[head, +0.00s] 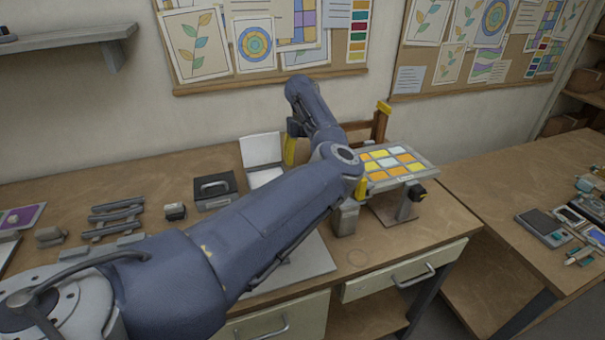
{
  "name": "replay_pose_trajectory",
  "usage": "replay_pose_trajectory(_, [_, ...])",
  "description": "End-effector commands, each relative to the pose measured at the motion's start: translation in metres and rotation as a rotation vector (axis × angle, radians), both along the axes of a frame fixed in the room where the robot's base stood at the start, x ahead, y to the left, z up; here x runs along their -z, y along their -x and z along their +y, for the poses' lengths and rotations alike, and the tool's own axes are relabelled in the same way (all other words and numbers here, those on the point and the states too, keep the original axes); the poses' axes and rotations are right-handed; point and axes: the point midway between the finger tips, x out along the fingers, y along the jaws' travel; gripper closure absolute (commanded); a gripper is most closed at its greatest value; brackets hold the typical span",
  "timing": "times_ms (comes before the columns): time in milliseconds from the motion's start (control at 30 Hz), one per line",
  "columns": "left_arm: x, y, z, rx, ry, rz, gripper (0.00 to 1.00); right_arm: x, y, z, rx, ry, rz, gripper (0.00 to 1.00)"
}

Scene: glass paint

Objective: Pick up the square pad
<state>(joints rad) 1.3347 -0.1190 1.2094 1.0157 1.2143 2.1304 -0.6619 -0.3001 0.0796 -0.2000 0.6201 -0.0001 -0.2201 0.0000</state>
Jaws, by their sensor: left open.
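No item is plainly the square pad. A dark, squarish block with a handle on top (215,190) lies flat on the wooden table, left of my left gripper. A white, squarish item with a raised back (262,150) stands just behind and to the right of it; I cannot tell which of them is the pad. My left arm crosses the middle of the view and bends down at the wrist. My left gripper (290,150) is open, close to the right side of the white item. It is partly hidden by my arm. My right gripper is not in view.
A raised panel of yellow, orange and pale blue squares (405,173) stands on a stand to the right. Grey bars (112,218) and a small dark block (175,211) lie on the left. A grey sheet (300,265) lies partly under my arm.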

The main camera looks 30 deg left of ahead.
Motion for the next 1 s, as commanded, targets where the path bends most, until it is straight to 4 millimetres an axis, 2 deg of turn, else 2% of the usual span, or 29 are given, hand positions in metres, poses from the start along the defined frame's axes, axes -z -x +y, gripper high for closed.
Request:
replay_pose_trajectory(167, [0.007, 0.0, 0.0, -0.001, -0.001, 0.001, 0.31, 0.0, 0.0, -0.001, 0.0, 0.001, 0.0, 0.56])
replay_pose_trajectory(433, [0.039, -0.003, 0.0, -0.001, 0.0, 0.002, 0.31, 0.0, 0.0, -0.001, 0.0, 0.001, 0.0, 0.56])
replay_pose_trajectory(600, [0.052, -0.004, 0.0, 0.0, -0.001, 0.0, 0.31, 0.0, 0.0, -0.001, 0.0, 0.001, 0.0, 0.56])
replay_pose_trajectory(933, [0.054, -0.004, 0.0, -0.001, -0.001, -0.001, 0.3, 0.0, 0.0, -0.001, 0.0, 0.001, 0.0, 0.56])
replay_pose_trajectory(1000, [0.054, -0.004, 0.0, -0.001, -0.001, -0.001, 0.38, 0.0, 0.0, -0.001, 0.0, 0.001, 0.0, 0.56])
